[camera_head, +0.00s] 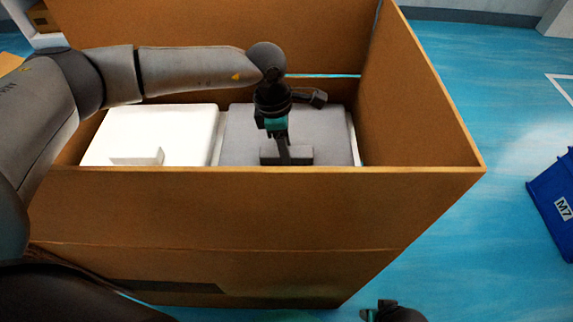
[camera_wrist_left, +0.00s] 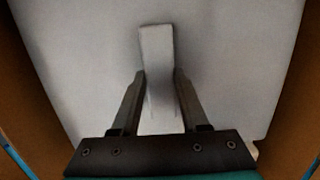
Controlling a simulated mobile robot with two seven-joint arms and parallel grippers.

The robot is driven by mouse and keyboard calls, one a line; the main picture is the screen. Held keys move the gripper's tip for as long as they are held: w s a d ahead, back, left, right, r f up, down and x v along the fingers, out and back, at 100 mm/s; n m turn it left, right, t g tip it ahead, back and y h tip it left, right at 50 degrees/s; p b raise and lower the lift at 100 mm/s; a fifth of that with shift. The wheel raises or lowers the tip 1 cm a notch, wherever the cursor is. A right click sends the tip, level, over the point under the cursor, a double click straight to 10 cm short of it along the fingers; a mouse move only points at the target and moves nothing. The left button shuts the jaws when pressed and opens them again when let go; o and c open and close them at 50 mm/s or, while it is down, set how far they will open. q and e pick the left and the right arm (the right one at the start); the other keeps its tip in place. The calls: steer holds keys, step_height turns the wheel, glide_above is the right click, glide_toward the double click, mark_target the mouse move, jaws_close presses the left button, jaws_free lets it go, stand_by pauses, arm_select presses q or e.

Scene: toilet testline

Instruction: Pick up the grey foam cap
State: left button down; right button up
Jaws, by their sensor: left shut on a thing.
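The grey foam cap (camera_head: 245,125) lies flat in the right part of the open cardboard box, with a raised block-like grip near its front edge. My left gripper (camera_head: 285,153) points down over the cap and is shut on that raised grip. In the left wrist view the two fingers (camera_wrist_left: 160,85) stand on either side of the grip, and the cap (camera_wrist_left: 80,60) fills most of the picture. My right gripper (camera_head: 388,311) shows only partly at the bottom edge, outside the box; its fingers cannot be made out.
A white foam cap (camera_head: 180,125) with a similar grip lies beside the grey one, to its left. The cardboard box walls (camera_head: 270,205) rise around both caps. A blue bin (camera_head: 555,205) stands on the blue floor at the right, with free floor between.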

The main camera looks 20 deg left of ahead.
arm_select(q)
steer(key=shift+r, duration=0.15)
stand_by(0.7)
steer(key=shift+r, duration=0.15)
step_height(320, 180, up, 8)
steer(key=p, duration=0.2)
steer(key=shift+w+p, duration=0.1)
steer(key=shift+p, duration=0.3)
step_height(320, 180, up, 12)
steer(key=p, duration=0.2)
steer(key=shift+f+p, duration=0.25)
steer(key=shift+p, duration=0.15)
arm_select(e)
steer(key=s+d+f, duration=0.5)
steer(key=s+f, duration=0.2)
steer(key=f, duration=0.1)
steer(key=shift+d+h, duration=0.3)
steer(key=shift+d, duration=0.05)
arm_select(q)
steer(key=shift+r, duration=0.1)
arm_select(e)
steer(key=shift+r, duration=0.1)
